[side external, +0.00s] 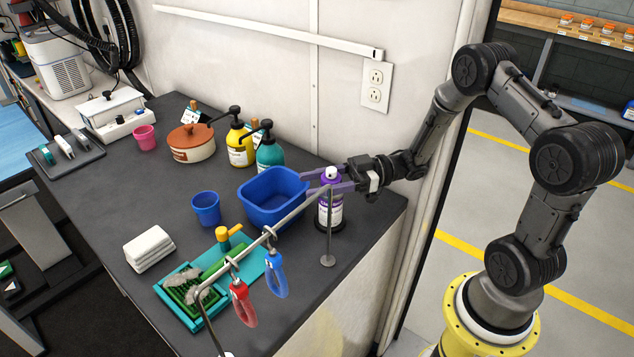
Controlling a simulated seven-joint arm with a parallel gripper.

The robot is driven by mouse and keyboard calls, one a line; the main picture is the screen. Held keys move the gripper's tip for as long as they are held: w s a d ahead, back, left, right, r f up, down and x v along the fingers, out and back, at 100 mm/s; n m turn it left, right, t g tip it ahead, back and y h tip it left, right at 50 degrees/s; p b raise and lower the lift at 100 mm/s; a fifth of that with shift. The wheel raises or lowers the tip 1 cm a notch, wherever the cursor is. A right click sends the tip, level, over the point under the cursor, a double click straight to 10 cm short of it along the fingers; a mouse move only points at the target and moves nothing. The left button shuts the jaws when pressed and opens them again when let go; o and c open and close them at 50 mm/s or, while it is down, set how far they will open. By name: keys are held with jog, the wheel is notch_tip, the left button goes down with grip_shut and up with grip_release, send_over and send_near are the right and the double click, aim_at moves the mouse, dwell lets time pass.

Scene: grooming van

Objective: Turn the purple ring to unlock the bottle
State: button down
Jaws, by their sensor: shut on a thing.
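A bottle (329,210) with a purple and white body and a white top stands upright on a dark round base near the right end of the grey table. Its purple ring (327,185) sits just below the white top. My gripper (328,185) reaches in from the right at ring height, with its purple-grey fingers on both sides of the bottle's upper part. It is shut on the ring. The fingers hide part of the ring, and a metal rail post stands in front of the bottle.
A blue basin (273,198) stands just left of the bottle, close to the fingertips. A metal rail (290,217) crosses in front, with red (243,303) and blue (277,275) tools hanging from it. Pump bottles (240,146) stand behind. The wall is close behind my gripper.

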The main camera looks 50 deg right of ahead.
jog(key=shift+c, duration=1.4)
grip_release()
jog(key=shift+r, duration=0.5)
jog(key=s+r, duration=1.2)
jog(key=s, duration=0.2)
jog(key=shift+d, duration=0.3)
